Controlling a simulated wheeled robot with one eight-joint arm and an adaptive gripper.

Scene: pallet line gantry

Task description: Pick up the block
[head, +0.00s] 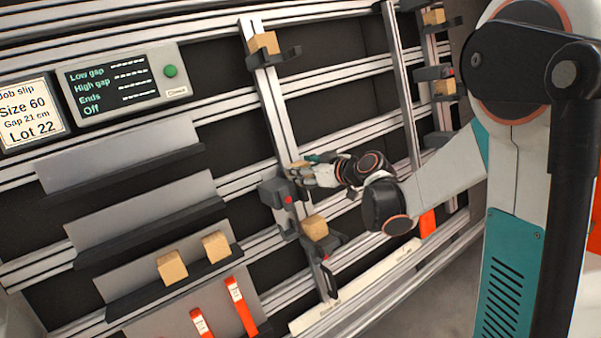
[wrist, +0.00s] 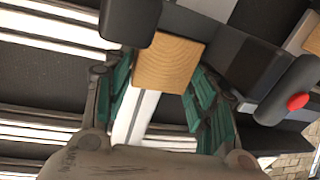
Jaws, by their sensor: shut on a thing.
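A wooden block (wrist: 166,62) sits between the teal-padded fingers of my gripper (wrist: 160,84) in the wrist view. My gripper is shut on it. The block is still close to a dark clamp-like fixture with a red button, which shows beside it. I cannot tell whether the block touches the fixture. In the head view my gripper (head: 308,170) is at the middle upright, just above the grey fixture (head: 277,195). Only a small tan part of the block (head: 298,166) shows there; my fingers hide the rest.
Other wooden blocks rest on the uprights' holders, one above (head: 265,43) and one below (head: 315,228) my gripper. Two blocks (head: 172,267) stand on the lowest left shelf. Horizontal rails cross behind. A display panel (head: 123,83) and a job slip (head: 27,113) hang upper left.

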